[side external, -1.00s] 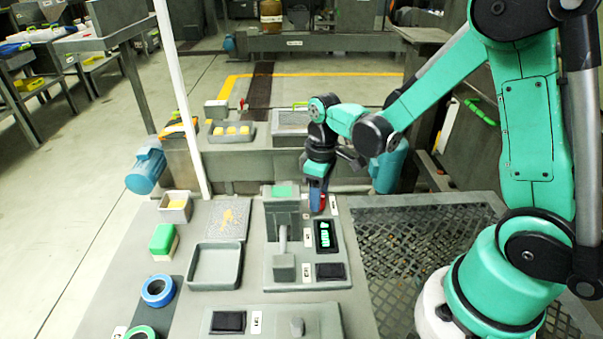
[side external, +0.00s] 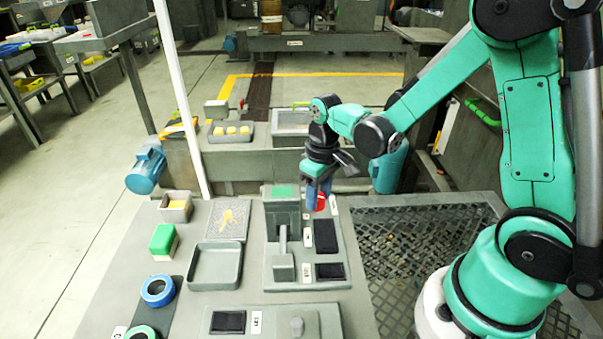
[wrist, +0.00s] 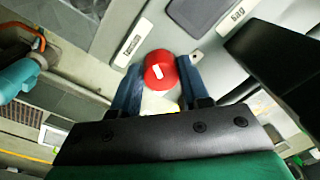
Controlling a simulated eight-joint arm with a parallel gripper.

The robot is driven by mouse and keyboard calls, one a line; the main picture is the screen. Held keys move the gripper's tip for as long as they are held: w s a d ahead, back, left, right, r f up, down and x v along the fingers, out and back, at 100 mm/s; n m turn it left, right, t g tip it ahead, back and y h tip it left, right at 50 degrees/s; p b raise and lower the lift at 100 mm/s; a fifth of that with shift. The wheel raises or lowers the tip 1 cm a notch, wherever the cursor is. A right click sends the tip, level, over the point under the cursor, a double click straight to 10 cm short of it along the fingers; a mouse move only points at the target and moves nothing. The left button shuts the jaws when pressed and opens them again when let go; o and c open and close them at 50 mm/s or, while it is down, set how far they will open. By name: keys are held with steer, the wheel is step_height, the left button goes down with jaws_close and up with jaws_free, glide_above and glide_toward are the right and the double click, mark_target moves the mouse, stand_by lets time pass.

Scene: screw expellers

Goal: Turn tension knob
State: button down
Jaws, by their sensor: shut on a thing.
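The tension knob (wrist: 159,70) is a round red knob with a white mark on its top, beside a white label (wrist: 132,43) that appears to read "Tension". In the wrist view my gripper (wrist: 160,80) has one blue finger on each side of the knob, shut on it. In the side view my gripper (side external: 317,192) points down at the far right part of the grey panel (side external: 270,262). Part of the red knob (side external: 321,203) shows there beside the blue fingers, which hide the rest.
On the panel are a lever (side external: 282,240), a dark display (side external: 325,236) and a smaller dark display (side external: 330,271). A grey tray (side external: 192,270), a green-topped block (side external: 162,240) and blue tape (side external: 158,290) stand to the left. A mesh grate (side external: 420,240) lies to the right.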

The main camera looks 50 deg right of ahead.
steer(key=shift+c, duration=2.1)
jaws_free()
steer(key=shift+d+r, duration=0.1)
steer(key=shift+r, duration=2.75)
steer(key=shift+r, duration=0.1)
steer(key=s+a+r+t, duration=0.3)
steer(key=s+r+t, duration=0.1)
steer(key=t, duration=0.3)
steer(key=shift+a+r+m+h, duration=0.3)
steer(key=shift+a+r+m, duration=0.1)
steer(key=shift+r, duration=0.5)
